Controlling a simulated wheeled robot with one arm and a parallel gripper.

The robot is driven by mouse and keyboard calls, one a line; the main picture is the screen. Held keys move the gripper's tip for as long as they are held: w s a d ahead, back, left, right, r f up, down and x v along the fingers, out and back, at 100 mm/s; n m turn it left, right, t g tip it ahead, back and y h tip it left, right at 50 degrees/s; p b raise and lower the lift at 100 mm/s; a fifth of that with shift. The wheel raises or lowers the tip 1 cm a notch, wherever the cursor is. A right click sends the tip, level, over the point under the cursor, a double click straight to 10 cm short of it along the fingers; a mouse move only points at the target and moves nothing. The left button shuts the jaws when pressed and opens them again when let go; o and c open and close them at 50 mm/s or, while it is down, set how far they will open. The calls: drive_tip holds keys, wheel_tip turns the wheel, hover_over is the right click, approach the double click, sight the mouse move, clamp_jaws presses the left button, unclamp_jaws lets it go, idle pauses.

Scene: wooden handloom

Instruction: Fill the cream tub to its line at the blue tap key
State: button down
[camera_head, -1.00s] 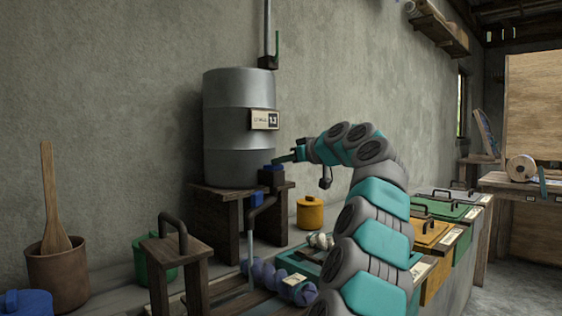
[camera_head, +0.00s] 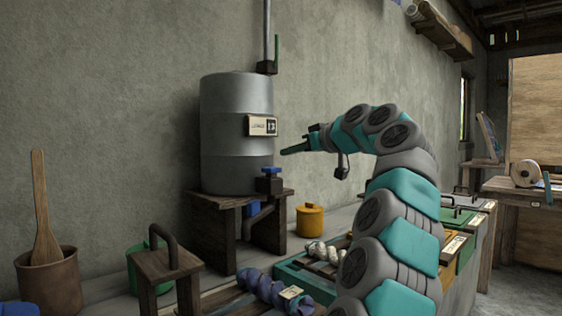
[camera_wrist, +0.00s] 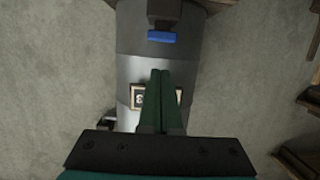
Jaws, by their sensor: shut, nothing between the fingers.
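The blue tap key (camera_head: 271,170) sits on a dark tap block on the right side of a grey metal drum (camera_head: 235,150). It also shows at the top of the wrist view (camera_wrist: 161,37). In the wrist view my shut green fingers (camera_wrist: 161,73) point towards the drum, short of the key. I cannot make out a cream tub in either view.
The drum stands on a wooden stand (camera_head: 228,245). A wooden block with a dark handle (camera_head: 165,262) stands in front at left. A yellow lidded pot (camera_head: 310,220) is right of the stand. Purple skeins (camera_head: 262,286) and a green tray (camera_head: 300,278) lie near my arm.

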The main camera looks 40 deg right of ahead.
drive_tip(key=v, duration=0.5)
drive_tip(key=shift+s+r, duration=0.1)
drive_tip(key=shift+r, duration=0.1)
